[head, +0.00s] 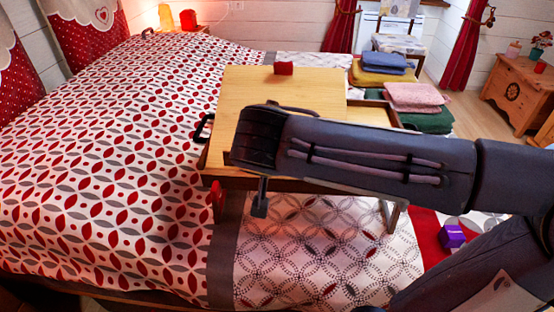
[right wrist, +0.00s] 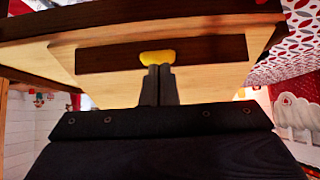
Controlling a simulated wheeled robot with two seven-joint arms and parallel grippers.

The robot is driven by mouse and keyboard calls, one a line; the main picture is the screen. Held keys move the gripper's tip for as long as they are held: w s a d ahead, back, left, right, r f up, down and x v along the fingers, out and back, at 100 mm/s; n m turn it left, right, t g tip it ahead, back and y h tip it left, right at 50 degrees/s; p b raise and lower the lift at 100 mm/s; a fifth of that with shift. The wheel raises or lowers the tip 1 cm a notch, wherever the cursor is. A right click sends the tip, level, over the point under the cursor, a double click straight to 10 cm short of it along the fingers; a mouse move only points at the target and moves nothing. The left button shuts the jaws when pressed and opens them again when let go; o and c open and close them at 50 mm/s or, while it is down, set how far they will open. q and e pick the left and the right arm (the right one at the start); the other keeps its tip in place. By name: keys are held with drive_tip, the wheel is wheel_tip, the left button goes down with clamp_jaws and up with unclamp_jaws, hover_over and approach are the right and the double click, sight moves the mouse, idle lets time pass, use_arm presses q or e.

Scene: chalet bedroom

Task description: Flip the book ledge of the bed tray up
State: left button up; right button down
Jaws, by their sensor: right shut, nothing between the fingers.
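The wooden bed tray (head: 240,92) stands on the bed, its light board tilted or raised; my right arm hides much of its front and right. In the right wrist view, a dark brown strip (right wrist: 105,57) lies across the tray's pale wood. I cannot tell for sure that this strip is the book ledge. A yellow tab (right wrist: 158,57) sits on it. My right gripper (head: 260,205) points down at the tray's front edge; in the right wrist view its fingers (right wrist: 159,72) are shut and empty, right at the yellow tab. Contact is unclear. My left gripper is not in view.
A small red block (head: 284,68) sits at the board's far edge. A black handle (head: 203,127) is on the tray's left side. Folded towels (head: 414,97) are stacked to the right. A purple box (head: 452,236) lies at right. The patterned bed on the left is clear.

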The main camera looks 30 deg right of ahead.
use_arm(q)
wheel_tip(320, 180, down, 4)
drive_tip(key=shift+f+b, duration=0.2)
drive_tip(key=shift+b, duration=0.95)
use_arm(e)
drive_tip(key=shift+s+a+f+t+h, duration=0.2)
drive_tip(key=shift+s+f+t+h, duration=0.15)
drive_tip(key=shift+t, duration=0.35)
drive_tip(key=shift+r, duration=0.15)
use_arm(q)
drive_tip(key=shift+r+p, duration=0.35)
drive_tip(key=shift+p, duration=0.05)
use_arm(e)
drive_tip(key=shift+r, duration=0.7)
